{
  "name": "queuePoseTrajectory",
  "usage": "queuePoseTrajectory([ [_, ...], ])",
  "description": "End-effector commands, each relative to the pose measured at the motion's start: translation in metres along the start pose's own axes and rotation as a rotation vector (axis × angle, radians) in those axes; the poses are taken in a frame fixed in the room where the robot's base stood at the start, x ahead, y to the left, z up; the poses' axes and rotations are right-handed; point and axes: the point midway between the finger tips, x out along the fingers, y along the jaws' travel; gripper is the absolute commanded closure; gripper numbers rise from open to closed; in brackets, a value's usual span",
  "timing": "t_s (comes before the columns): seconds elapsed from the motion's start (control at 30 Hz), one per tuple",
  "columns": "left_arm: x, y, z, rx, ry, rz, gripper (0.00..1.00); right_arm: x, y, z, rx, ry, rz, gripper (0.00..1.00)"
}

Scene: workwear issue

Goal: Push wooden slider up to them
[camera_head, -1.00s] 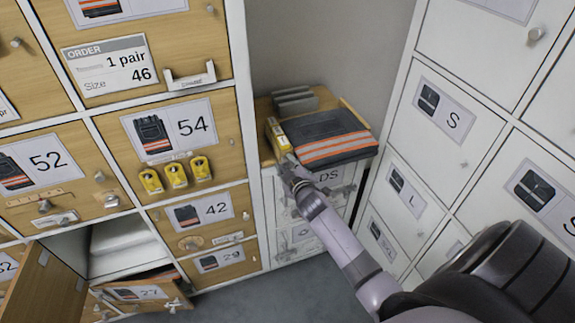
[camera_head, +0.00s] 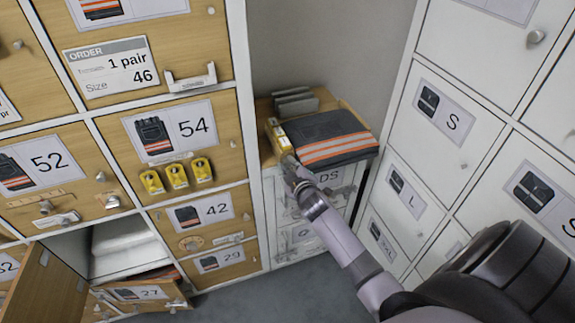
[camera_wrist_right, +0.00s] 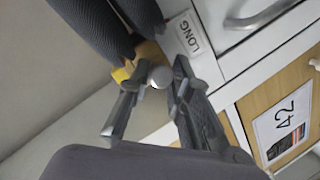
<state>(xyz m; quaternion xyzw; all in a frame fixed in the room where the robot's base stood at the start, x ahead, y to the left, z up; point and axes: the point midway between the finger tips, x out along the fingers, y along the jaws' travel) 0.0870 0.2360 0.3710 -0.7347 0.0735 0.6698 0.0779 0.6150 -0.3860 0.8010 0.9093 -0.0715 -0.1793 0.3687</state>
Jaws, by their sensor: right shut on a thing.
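The wooden slider (camera_head: 278,136), a narrow yellowish piece, lies along the left side of the low cabinet's top. Its wood (camera_wrist_right: 150,53) and yellow part (camera_wrist_right: 122,74) show in the right wrist view, partly hidden by my fingers. Folded dark trousers with orange stripes (camera_head: 330,138) lie just right of it; any small gap cannot be told. My right gripper (camera_head: 289,164) is at the slider's near end. In the wrist view its fingers (camera_wrist_right: 160,85) are shut on a round grey knob (camera_wrist_right: 160,76), seemingly the slider's. My left gripper is not in view.
Grey folded items (camera_head: 295,102) stand at the back of the cabinet top. White lockers (camera_head: 430,150) rise close on the right, wooden lockers (camera_head: 225,140) on the left. A wooden door (camera_head: 45,290) hangs open at lower left.

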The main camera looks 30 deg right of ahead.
Motion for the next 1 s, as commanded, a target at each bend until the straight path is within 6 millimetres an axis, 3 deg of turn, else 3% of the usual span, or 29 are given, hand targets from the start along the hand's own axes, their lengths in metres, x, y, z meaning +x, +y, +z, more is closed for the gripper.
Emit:
queuePoseTrajectory([
  [0.2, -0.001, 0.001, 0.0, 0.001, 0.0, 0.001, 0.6, 0.0, 0.002, 0.003, -0.002, -0.006, 0.002, 1.0],
  [0.23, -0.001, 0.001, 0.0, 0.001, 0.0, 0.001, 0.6, 0.0, 0.002, 0.003, -0.002, -0.006, 0.002, 0.8],
  [0.37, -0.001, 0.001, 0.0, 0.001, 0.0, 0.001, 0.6, 0.0, 0.002, 0.003, -0.002, -0.006, 0.002, 0.72],
  [0.73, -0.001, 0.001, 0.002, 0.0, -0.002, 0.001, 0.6, -0.004, 0.002, 0.002, -0.002, -0.004, 0.002, 0.72],
  [0.87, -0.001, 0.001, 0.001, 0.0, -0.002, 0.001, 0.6, -0.02, 0.001, 0.003, -0.002, -0.005, 0.0, 0.72],
  [1.0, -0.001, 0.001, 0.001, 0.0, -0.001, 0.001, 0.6, -0.048, 0.001, 0.004, -0.002, -0.005, 0.0, 0.72],
])
